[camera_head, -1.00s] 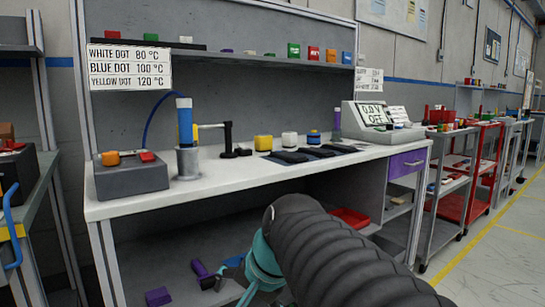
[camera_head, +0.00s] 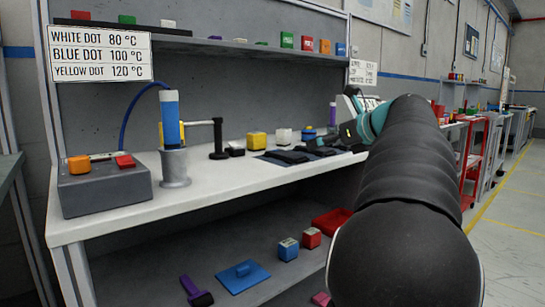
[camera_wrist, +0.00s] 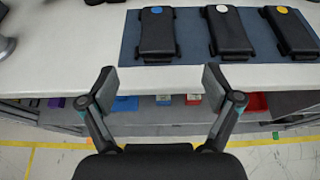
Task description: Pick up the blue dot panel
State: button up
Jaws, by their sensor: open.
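The blue dot panel (camera_wrist: 156,38) is a dark, flat piece with a blue dot at its far end. It lies on a dark blue mat (camera_wrist: 190,58), leftmost of three similar panels in the wrist view. The white dot panel (camera_wrist: 229,36) lies in the middle and the yellow dot panel (camera_wrist: 291,34) at the right. My gripper (camera_wrist: 160,80) is open and empty. In the wrist view its fingertips appear over the table's front edge, short of the blue dot panel. In the head view my arm partly hides the gripper, and the panels' dots cannot be made out.
The white table (camera_head: 215,185) holds a grey box with orange and red parts (camera_head: 104,183), a blue cylinder in a metal holder (camera_head: 173,140), a yellow block (camera_head: 257,139) and a white block (camera_head: 283,135) behind the panels. A lower shelf (camera_head: 225,255) holds coloured parts.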

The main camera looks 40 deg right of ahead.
send_near(288, 153)
jog(key=x, duration=0.3)
jog(key=shift+w+d+f+b, duration=0.1)
jog(key=shift+d+f+b, duration=0.05)
jog(key=shift+f+b, duration=0.15)
jog(key=shift+a+r+b+x, duration=0.15)
jog(key=shift+b+x, duration=0.1)
jog(key=shift+x, duration=1.05)
jog(key=shift+a+r+b+x, duration=0.1)
jog(key=shift+a+b+x, duration=0.1)
jog(key=shift+x, duration=1.05)
jog(key=c, duration=1.3)
